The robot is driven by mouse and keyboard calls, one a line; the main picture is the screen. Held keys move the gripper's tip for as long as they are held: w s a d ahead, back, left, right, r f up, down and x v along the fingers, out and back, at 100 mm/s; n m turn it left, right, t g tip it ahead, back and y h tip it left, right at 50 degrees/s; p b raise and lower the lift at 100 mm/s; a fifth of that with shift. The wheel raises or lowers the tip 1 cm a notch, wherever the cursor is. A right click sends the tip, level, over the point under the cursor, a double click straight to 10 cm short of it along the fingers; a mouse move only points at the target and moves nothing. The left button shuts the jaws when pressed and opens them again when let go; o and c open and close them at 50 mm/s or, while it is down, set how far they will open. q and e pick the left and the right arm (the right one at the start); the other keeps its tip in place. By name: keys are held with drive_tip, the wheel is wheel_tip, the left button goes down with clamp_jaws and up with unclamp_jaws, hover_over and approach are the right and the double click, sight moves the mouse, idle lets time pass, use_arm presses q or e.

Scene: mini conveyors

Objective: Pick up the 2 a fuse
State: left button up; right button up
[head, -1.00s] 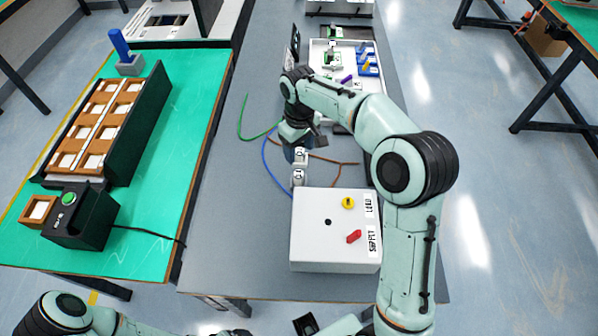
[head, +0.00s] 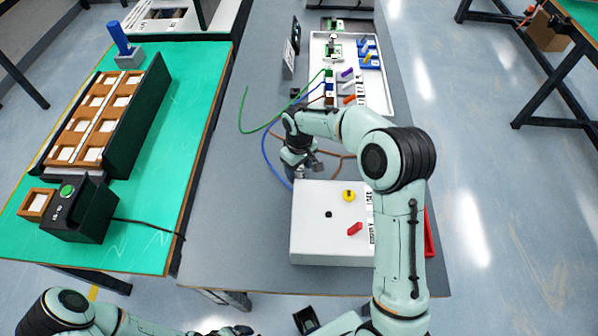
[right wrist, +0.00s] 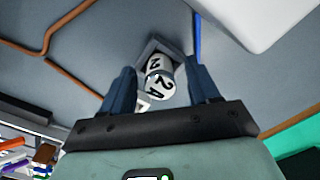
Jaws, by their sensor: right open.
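The 2 A fuse (right wrist: 160,88) is a white cylinder with black "2 A" lettering, seen in the right wrist view in a grey square holder. My right gripper (right wrist: 161,70) is open, with a dark blue finger on each side of the fuse. I cannot tell whether the fingers touch it. A second white piece shows just below it, partly hidden. In the head view my right gripper (head: 303,165) is low over the grey table behind the white box, hiding most of the fuses. My left arm (head: 70,312) is at the bottom left; its fingers are unclear.
The white box (head: 318,242) with yellow and red knobs stands close in front of the right gripper. A white tray (head: 374,105) with coloured parts lies farther back. Blue, green and brown wires cross the table. A green bench (head: 150,190) stands to the left.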

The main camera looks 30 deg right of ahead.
clamp_jaws()
drive_tip(key=shift+r, duration=0.1)
